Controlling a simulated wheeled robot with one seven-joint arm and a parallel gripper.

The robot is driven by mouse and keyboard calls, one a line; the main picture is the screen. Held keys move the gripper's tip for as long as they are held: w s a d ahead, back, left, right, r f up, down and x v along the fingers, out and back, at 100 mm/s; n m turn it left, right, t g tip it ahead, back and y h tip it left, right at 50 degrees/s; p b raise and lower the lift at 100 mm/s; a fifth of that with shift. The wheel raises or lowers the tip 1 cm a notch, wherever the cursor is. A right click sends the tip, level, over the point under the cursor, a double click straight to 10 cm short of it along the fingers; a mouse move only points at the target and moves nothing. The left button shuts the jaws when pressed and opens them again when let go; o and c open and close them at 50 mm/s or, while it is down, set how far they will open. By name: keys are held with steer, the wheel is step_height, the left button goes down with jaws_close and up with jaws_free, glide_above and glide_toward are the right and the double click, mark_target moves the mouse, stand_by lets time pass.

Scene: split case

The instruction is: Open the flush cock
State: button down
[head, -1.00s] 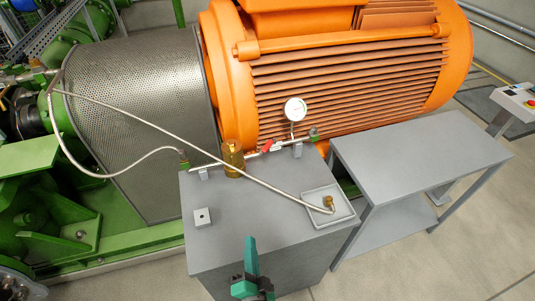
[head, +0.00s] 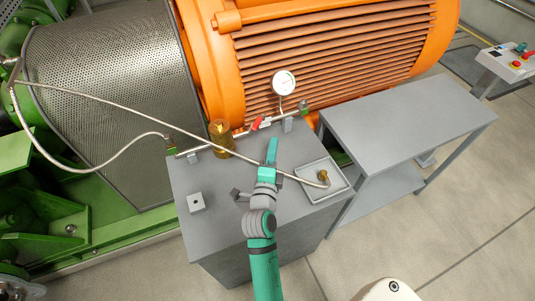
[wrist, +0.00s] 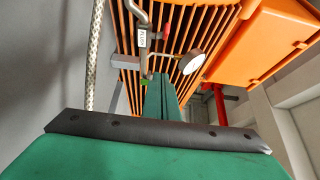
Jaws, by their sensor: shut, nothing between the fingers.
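A thin pipe (head: 244,134) runs along the back of a grey cabinet top. A small red lever (head: 261,122) sits on it, between a brass fitting (head: 221,137) and a round white gauge (head: 284,83). A red part (wrist: 166,29) and a white lettered tag (wrist: 142,38) also show in the wrist view; the lettering is too small to read surely. My gripper (head: 271,147) is over the cabinet top, in front of the red lever and apart from it as far as I can tell. Its green fingers (wrist: 161,96) are shut and empty.
A braided hose (head: 130,104) crosses the cabinet top close to my gripper and ends in a grey tray (head: 309,190). A small grey block (head: 196,203) stands at left. The grey side table (head: 400,115) is bare. The orange motor (head: 340,45) stands behind.

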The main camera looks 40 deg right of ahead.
mark_target(259, 122)
steer(key=w, duration=0.7)
steer(key=shift+d, duration=0.3)
steer(key=shift+w+d, duration=0.1)
